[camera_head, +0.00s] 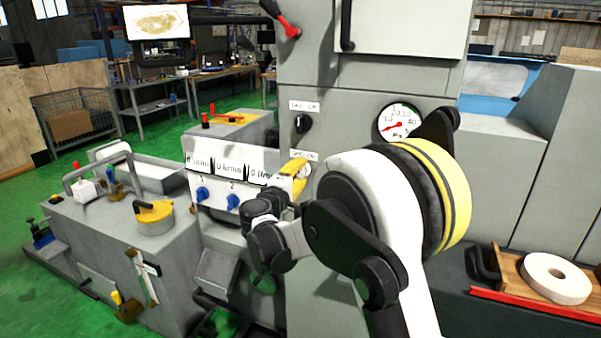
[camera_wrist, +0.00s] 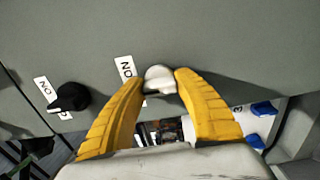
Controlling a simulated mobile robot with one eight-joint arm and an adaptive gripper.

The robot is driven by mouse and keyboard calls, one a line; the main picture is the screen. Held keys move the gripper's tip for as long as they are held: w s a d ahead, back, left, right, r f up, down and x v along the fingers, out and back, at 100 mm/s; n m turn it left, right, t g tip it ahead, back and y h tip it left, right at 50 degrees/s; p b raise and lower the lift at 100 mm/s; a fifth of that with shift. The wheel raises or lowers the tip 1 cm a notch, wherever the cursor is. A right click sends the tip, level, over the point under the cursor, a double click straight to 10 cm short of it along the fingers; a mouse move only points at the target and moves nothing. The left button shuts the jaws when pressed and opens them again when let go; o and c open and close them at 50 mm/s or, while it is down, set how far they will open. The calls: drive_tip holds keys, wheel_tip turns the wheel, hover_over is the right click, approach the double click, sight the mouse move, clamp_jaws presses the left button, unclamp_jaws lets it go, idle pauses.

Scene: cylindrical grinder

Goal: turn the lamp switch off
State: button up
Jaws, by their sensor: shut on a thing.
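A pale, rounded rotary knob (camera_wrist: 160,77) sits on the grey machine panel, likely the lamp switch. Its label (camera_wrist: 127,68) is partly covered, with ON readable beside it. My gripper (camera_wrist: 159,82) has its two yellow fingers shut on this knob, one on each side. In the head view my gripper (camera_head: 297,170) is at the panel below the black knob, and the pale knob (camera_head: 305,171) shows only in part. The fingers hide the knob's sides, and I cannot tell its exact pointing direction.
A black knob (camera_wrist: 70,97) with its own label sits close by on the panel; it also shows in the head view (camera_head: 302,123). A round gauge (camera_head: 399,122) is to the right. A control box with blue knobs (camera_head: 233,202) stands left of my gripper.

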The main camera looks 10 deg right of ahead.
idle(0.3)
drive_tip(key=o, duration=1.2)
drive_tip(key=v, duration=1.2)
drive_tip(key=shift+d, duration=0.1)
